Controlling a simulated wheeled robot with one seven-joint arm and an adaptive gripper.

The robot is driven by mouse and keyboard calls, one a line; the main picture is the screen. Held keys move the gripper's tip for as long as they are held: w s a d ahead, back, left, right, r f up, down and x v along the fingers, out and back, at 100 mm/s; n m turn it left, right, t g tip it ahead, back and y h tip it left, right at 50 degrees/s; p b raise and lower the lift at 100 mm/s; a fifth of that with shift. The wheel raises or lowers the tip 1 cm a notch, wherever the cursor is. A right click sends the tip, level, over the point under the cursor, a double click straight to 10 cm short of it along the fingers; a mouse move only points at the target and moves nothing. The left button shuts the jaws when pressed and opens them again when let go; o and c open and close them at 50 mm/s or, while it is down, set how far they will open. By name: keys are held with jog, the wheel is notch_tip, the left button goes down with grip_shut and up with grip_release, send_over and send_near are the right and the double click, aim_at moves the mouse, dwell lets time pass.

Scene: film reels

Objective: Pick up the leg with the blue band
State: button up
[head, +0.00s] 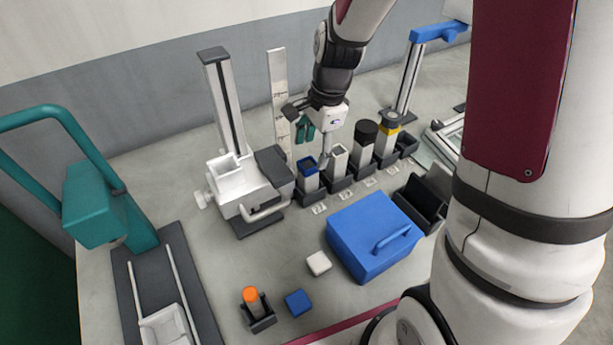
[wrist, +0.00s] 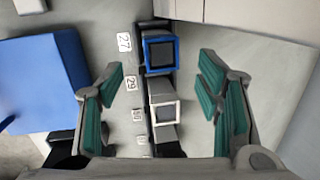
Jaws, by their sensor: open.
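The leg with the blue band (head: 307,174) is a square grey post standing upright in a dark holder, leftmost in a row of several posts. Its blue-rimmed top (wrist: 160,52) shows from above in the wrist view. My gripper (head: 309,130) is above and behind the row, empty. In the wrist view its green-padded fingers (wrist: 163,88) are spread wide to either side of the row, with the blue-rimmed top slightly beyond the fingertips. A plain white-rimmed post (wrist: 165,112) is the neighbour, also between the fingers in that view.
Posts with black (head: 364,133) and yellow (head: 388,124) tops stand to the right. A white-and-grey stand (head: 232,175) is close on the left. A blue box (head: 372,236) lies in front. An orange-topped post (head: 254,302) is nearer me.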

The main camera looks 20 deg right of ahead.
aim_at(309, 165)
jog(key=shift+w+a+f+p, duration=0.1)
jog(key=shift+a+f, duration=0.05)
jog(key=shift+f, duration=1)
jog(key=shift+w+a+f+p, duration=0.1)
jog(key=shift+w+a+f, duration=0.1)
jog(key=shift+f, duration=1)
jog(key=shift+w+a+f+p, duration=0.1)
jog(key=shift+a+f, duration=0.05)
jog(key=shift+f, duration=1)
grip_shut()
